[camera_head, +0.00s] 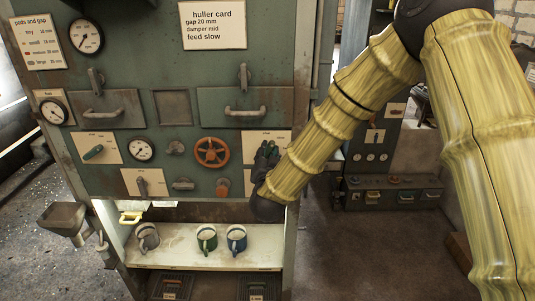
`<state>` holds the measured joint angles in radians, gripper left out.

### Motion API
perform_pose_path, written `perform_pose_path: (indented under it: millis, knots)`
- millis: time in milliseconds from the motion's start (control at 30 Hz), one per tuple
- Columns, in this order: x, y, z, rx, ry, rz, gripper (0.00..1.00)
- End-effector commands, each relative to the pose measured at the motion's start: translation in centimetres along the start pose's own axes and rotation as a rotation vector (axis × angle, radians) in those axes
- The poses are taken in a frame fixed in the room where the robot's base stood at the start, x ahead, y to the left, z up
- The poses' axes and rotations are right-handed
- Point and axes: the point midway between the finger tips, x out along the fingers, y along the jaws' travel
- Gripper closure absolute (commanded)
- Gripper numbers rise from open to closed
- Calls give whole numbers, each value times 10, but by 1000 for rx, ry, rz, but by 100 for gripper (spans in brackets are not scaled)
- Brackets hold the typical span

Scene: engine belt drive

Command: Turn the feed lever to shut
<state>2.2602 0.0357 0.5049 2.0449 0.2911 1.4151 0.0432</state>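A green machine panel (220,60) fills the left and middle. A green-handled lever (93,152) slants on a pale plate at the left. A grey lever (142,186) points down on another plate lower down. The plate labels are too small to read, so I cannot tell which is the feed lever. My gripper (267,152) is in front of a third pale plate (281,138) at the panel's right. It hides most of that plate and anything mounted there. I cannot tell whether its dark fingers are open, shut or touching something.
An orange handwheel (212,152) sits just left of my gripper, and an orange knob (222,187) is below it. Several mugs, one of them blue (236,238), stand on the shelf (180,257) underneath. Open floor (350,250) lies to the right.

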Motion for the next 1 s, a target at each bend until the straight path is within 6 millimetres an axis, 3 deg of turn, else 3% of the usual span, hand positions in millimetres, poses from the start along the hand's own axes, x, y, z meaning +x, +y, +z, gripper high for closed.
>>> perform_pose_path:
  millis: [100,467,1000]
  knots:
    - [0,0,0,0,0,0,100]
    - [0,0,1,-55,0,-1,100]
    - [-1,-2,2,-400,1,-2,100]
